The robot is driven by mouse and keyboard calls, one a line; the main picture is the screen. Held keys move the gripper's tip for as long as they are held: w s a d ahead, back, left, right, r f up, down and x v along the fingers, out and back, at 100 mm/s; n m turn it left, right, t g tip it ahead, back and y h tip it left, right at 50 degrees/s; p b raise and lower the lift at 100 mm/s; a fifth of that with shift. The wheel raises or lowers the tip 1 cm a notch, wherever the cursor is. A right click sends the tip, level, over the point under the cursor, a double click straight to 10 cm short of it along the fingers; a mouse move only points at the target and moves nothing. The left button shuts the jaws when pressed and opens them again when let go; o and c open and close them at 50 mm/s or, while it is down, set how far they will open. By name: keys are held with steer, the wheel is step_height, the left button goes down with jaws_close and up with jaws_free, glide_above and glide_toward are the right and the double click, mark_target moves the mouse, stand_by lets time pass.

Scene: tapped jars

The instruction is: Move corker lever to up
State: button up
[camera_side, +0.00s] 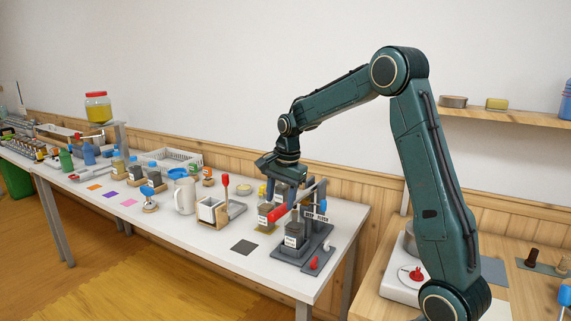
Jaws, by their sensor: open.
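The corker (308,237) is a dark grey stand with an upright post and a small label, near the right end of the white table. Its lever (301,198) is a pale bar that slopes down to the left and ends in a red grip (278,212). A labelled jar (291,238) stands on the corker's base. My gripper (271,188) points down just above and behind the red grip. Its jaws are open, and I see no object held. The fingertips are small and partly lost among the jars and the lever, so contact with the grip cannot be told.
A labelled jar (265,222) stands close left of the corker. A small red lever (314,263) sits on its front base. A dark square mat (244,247) lies in front. Left are a red-knobbed device (225,182) and a white jug (184,196). The front table edge is mostly clear.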

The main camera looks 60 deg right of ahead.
mark_target(279, 209)
steer(key=shift+w+f, duration=0.15)
steer(key=shift+f, duration=0.85)
steer(key=shift+w+f, duration=0.15)
steer(key=shift+f, duration=0.85)
steer(key=shift+r, duration=0.1)
jaws_close()
